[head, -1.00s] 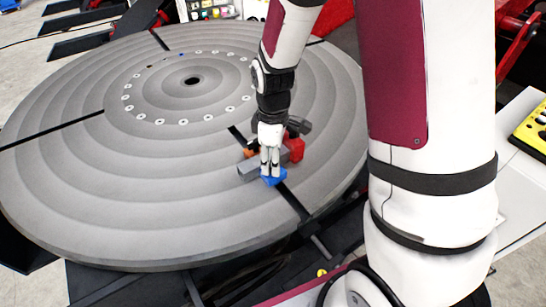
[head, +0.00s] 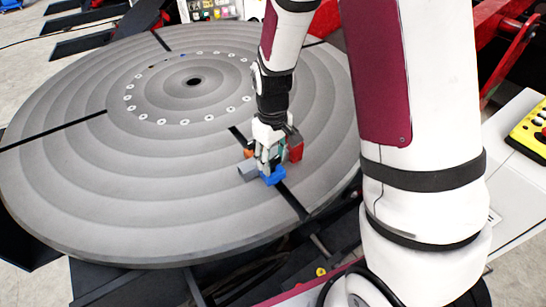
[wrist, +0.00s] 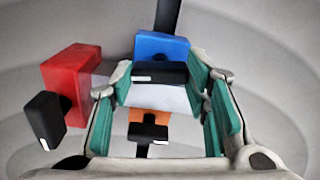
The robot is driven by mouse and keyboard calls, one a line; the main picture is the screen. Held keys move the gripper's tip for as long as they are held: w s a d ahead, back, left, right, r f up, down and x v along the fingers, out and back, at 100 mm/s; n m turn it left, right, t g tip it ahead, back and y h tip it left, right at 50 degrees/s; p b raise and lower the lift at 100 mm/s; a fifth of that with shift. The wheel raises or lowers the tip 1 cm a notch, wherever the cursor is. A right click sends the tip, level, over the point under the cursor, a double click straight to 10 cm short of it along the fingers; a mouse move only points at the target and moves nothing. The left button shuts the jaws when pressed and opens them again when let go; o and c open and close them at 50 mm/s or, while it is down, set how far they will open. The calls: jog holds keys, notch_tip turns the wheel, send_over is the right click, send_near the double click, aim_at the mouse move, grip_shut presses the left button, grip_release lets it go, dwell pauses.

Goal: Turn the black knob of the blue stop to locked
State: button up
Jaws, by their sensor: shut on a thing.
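The blue stop (head: 273,180) sits on the round table near its front slot; it also shows at the top of the wrist view (wrist: 161,45). Its black knob (wrist: 160,71) is a bar lying crosswise in the wrist view, with a white mark near its left end. My gripper (head: 266,168) is down at the blue stop. In the wrist view its teal-padded fingers stand on either side of the knob, shut on it. The fingers hide the knob in the head view.
A red stop (wrist: 72,78) with its own black knob (wrist: 44,119) stands close left of my fingers. An orange stop (wrist: 148,116) with a black knob (wrist: 148,131) lies below. A grey block (head: 247,171) lies between the stops. The grooved round table (head: 120,210) is otherwise clear.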

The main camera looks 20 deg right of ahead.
aim_at(272, 160)
jog(key=shift+m, duration=0.9)
jog(key=o, duration=1.2)
jog(key=shift+c, duration=0.2)
notch_tip(272, 160, up, 12)
